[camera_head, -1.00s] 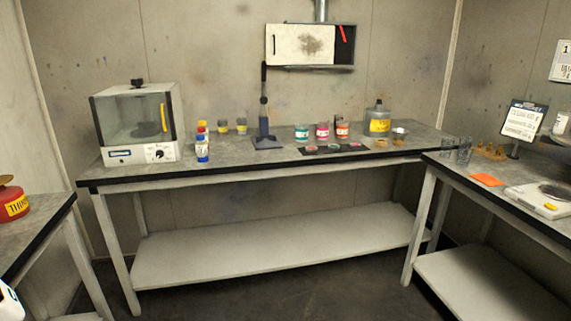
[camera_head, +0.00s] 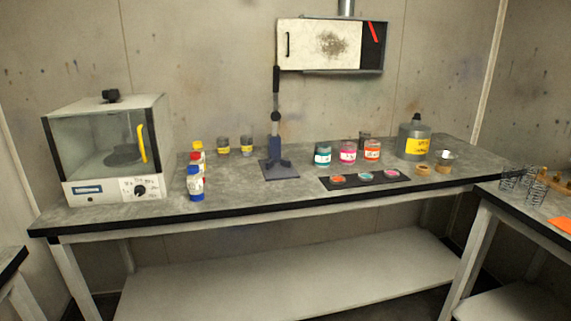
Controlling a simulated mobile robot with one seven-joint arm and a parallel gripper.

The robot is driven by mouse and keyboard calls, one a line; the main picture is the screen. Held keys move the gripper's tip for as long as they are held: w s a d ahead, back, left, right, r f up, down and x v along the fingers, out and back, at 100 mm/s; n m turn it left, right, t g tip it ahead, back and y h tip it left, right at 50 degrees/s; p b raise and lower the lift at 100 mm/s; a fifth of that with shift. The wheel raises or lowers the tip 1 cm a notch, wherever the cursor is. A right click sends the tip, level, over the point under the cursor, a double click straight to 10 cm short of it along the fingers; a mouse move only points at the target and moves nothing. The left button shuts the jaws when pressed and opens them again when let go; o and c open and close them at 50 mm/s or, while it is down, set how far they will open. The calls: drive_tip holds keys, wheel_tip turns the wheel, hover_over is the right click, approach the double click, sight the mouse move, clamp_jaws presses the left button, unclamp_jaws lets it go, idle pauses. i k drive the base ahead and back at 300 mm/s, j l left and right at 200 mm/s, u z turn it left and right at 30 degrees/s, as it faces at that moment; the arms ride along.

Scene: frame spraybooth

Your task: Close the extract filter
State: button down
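The extract filter (camera_head: 318,45) is a white, stained panel with a black handle at its left side. It sits in a dark box on the back wall, below a metal duct (camera_head: 346,8). The panel covers the left and middle of the box. A dark opening (camera_head: 371,58) with a red strip (camera_head: 374,31) shows at the right end. My gripper is not in view.
A long grey workbench (camera_head: 240,222) stands below the filter. It carries a clear-fronted cabinet (camera_head: 85,150), several bottles, a dark upright stand (camera_head: 276,130), paint jars (camera_head: 347,152) and a grey can (camera_head: 413,140). Another bench (camera_head: 490,192) adjoins at right.

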sight(302, 44)
drive_tip(key=i+j+z, duration=0.55)
drive_tip(key=i+j, duration=0.4)
drive_tip(key=j, duration=0.15)
drive_tip(key=i+j+z, duration=0.1)
drive_tip(key=j, duration=0.3)
drive_tip(key=i, duration=0.1)
